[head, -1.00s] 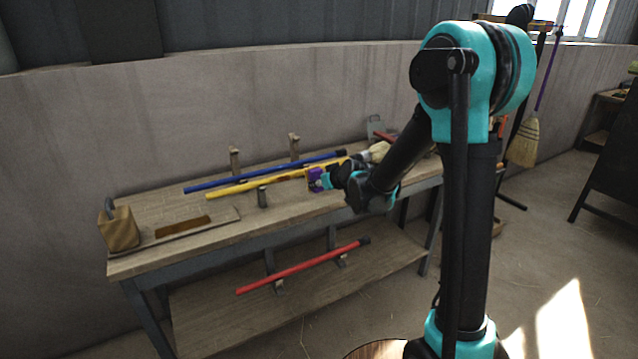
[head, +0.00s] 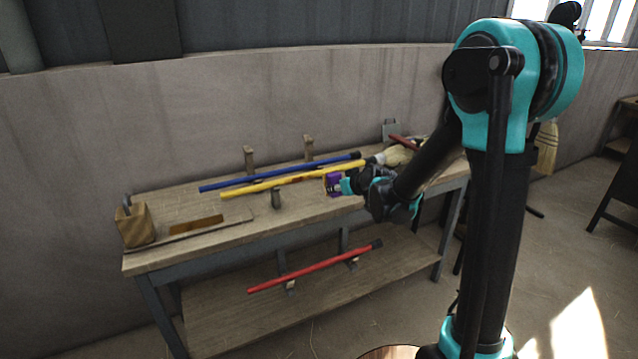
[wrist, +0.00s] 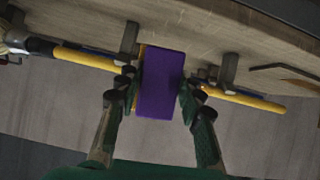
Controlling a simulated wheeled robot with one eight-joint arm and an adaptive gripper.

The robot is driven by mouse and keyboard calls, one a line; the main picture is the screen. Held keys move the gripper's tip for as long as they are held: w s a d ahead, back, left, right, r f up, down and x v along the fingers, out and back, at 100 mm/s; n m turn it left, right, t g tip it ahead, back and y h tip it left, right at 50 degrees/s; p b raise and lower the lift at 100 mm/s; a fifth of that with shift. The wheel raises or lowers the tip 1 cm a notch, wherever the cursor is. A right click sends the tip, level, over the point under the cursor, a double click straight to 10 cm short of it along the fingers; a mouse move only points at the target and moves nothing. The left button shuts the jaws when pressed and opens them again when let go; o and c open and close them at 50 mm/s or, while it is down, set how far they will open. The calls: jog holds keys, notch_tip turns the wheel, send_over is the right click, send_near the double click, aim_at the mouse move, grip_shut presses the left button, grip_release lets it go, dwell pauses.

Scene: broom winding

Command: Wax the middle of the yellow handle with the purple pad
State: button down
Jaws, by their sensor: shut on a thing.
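The yellow handle (head: 270,185) lies across supports on the workbench, with broom bristles (head: 393,156) at its right end. My gripper (wrist: 159,85) is shut on the purple pad (wrist: 161,83), one finger on each side. The pad also shows in the head view (head: 333,185), at the front side of the handle, right of its middle. In the wrist view the yellow handle (wrist: 255,101) passes behind the pad, between two supports, and the pad hides that stretch. I cannot tell whether pad and handle touch.
A blue handle (head: 270,173) lies behind the yellow one. A red handle (head: 310,268) sits on supports below the bench top. A tan block with a grip (head: 135,224) and a shallow tray (head: 196,224) are at the bench's left end. Posts (head: 308,148) stand along the back.

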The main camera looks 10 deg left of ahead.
jog(key=w+a+f, duration=0.1)
jog(key=w+a, duration=0.3)
jog(key=w, duration=0.2)
dwell(0.6)
jog(key=shift+w+a+f, duration=0.2)
jog(key=shift+w+a, duration=0.25)
jog(key=shift+w, duration=0.2)
dwell(0.9)
jog(key=shift+s+a, duration=0.55)
jog(key=shift+a, duration=0.15)
jog(key=shift+s+a, duration=0.5)
jog(key=shift+a, duration=0.2)
jog(key=s+a, duration=0.5)
jog(key=a, duration=0.3)
jog(key=shift+s+a, duration=0.3)
jog(key=w+d, duration=0.7)
jog(key=d, duration=0.4)
jog(key=shift+w+d, duration=0.2)
jog(key=shift+w, duration=0.2)
dwell(1.1)
